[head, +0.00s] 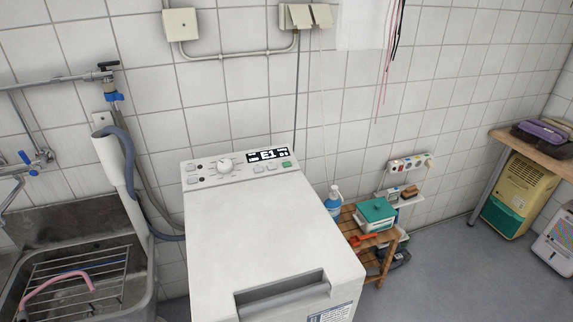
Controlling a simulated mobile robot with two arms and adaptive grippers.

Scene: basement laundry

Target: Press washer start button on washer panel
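The white top-loading washer (260,235) stands against the tiled wall in the middle of the head view. Its panel (205,172) runs along the back of the top. The panel carries a round white dial (225,164), several small grey buttons on the left, and a lit display (268,155) that seems to read E1. A green button (286,164) sits below the display at the panel's right end, with grey buttons (264,168) to its left. No label naming the start button is legible. Neither of my grippers is in view.
A metal sink (140,262) with a wire rack and pink hose is left of the washer. A grey drain hose (130,165) runs beside it. A wooden stool (372,243) with a teal box (376,211) and blue bottle (334,195) stands right. Floor (450,275) further right is clear.

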